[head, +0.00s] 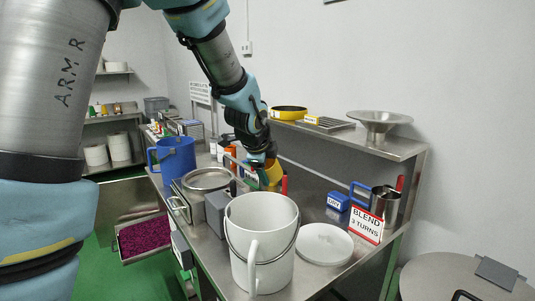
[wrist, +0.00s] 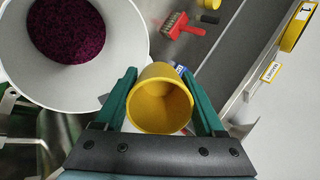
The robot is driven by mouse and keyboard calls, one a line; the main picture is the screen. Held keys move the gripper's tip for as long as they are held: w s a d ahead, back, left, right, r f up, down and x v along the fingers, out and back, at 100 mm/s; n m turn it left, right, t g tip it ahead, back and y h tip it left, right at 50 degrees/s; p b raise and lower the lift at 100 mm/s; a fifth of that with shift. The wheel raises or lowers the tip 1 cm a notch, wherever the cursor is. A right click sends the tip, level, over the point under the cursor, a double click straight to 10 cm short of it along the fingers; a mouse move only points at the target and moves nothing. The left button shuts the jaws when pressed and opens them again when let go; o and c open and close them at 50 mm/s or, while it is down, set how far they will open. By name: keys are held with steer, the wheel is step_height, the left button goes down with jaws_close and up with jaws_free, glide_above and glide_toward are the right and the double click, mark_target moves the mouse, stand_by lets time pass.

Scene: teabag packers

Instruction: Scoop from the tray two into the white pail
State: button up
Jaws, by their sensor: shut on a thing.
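My gripper (wrist: 165,105) is shut on a yellow scoop (wrist: 160,102), its two green fingers on either side. The scoop's round mouth faces the wrist camera and its visible inside looks empty. In the head view my gripper (head: 258,166) and the yellow scoop (head: 273,172) are above the bench, behind the white pail (head: 262,245). In the wrist view a white pail (wrist: 132,38) with dark purple contents is at the upper left, beside the scoop. A tray (head: 122,254) of magenta material sits low at the left in the head view; I cannot read its number.
A blue jug (head: 176,157) and a round steel pan (head: 205,180) stand on the bench. A white lid (head: 325,244), a metal cup (head: 385,207) and a BLEND sign (head: 367,225) are at the right. A shelf (head: 385,143) with a steel funnel (head: 379,121) runs along the wall.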

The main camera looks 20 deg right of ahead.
steer(key=shift+r+g+y+b, duration=0.15)
steer(key=shift+g+y+b, duration=0.15)
steer(key=shift+b, duration=0.05)
steer(key=shift+s+a+r+g+y, duration=0.2)
steer(key=shift+r+g+y, duration=0.3)
steer(key=shift+y, duration=0.4)
steer(key=shift+s+a+r+g+y, duration=0.1)
steer(key=shift+a+r+g+y, duration=0.1)
steer(key=shift+g+y, duration=0.4)
steer(key=shift+s+a+r+g+y, duration=0.1)
steer(key=shift+a+r+g+y, duration=0.1)
steer(key=shift+g+y, duration=0.35)
